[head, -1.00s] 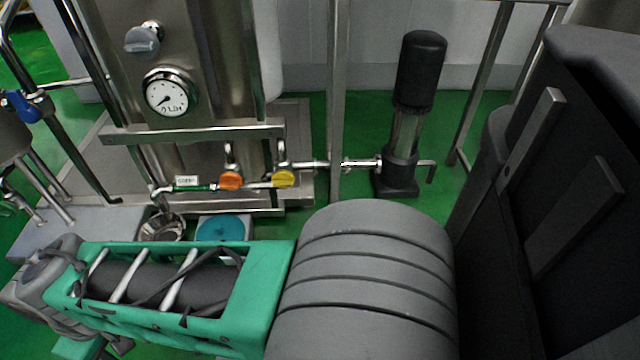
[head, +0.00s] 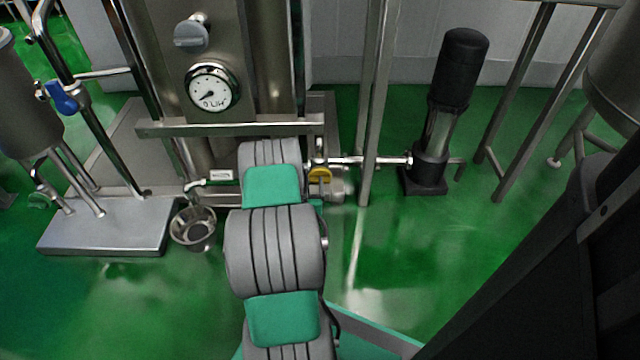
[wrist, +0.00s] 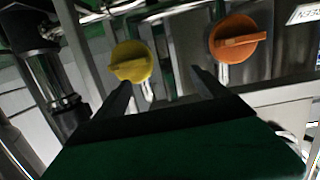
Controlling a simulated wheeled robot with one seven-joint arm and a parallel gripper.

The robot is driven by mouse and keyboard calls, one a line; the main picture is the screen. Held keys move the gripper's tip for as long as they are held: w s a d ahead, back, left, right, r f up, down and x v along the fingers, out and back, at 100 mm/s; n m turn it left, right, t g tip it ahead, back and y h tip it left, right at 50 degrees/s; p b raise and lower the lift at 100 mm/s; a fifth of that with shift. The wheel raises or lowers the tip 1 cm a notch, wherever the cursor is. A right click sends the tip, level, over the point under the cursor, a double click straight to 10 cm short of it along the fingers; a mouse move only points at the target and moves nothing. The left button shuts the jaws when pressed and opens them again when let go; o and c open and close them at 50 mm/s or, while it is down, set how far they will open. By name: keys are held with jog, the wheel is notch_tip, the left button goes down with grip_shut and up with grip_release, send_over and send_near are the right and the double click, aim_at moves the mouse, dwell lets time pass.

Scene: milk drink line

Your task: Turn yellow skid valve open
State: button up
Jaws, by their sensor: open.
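The yellow skid valve (head: 319,176) is a round knob with a raised bar grip, on the pipework at the skid's right side, just right of my arm in the head view. In the wrist view the yellow knob (wrist: 131,62) is at the upper left, near the tip of the left finger. My gripper (wrist: 162,78) is open, with nothing between its fingers. The knob appears ahead of the left finger, not centred between the two; contact cannot be told. In the head view my arm hides the gripper.
An orange knob (wrist: 236,38) is right of my right finger in the wrist view; my arm hides it in the head view. A gauge (head: 209,88) and crossbar (head: 230,126) are above. A post (head: 372,120) and black pump (head: 455,75) stand right. A steel bowl (head: 194,229) is left.

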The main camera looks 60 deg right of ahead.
jog(key=s+a+f+t+h, duration=0.1)
jog(key=s+a+f, duration=0.2)
jog(key=s, duration=0.4)
jog(key=b+x, duration=0.1)
jog(key=x, duration=0.7)
jog(key=shift+r, duration=0.2)
jog(key=shift+c, duration=0.2)
jog(key=shift+s, duration=0.1)
jog(key=c, duration=1.3)
